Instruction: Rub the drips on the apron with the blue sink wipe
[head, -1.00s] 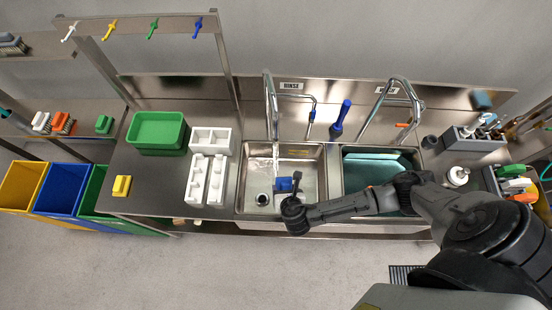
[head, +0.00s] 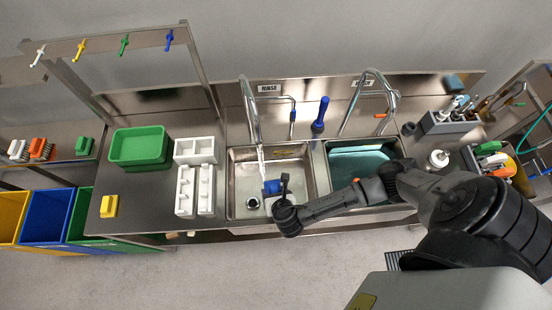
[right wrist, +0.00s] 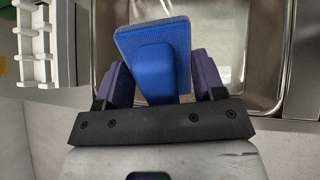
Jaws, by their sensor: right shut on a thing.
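My right gripper (head: 280,190) is shut on the blue sink wipe (head: 271,187), over the front part of the left basin. In the right wrist view the wipe (right wrist: 155,45), a pad with a raised blue grip, sits between the two purple fingers of this gripper (right wrist: 160,82). The steel apron (head: 335,219) is the front face below the basins, seen steeply from above and partly behind my right arm. I cannot make out drips on it. My left gripper is not in view.
Water runs from the left tap (head: 249,112) into the left basin (head: 238,181). The right basin (head: 400,152) holds teal water. White racks (head: 186,192), a green tub (head: 138,146) and a yellow block (head: 108,206) stand on the left counter. The floor in front is clear.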

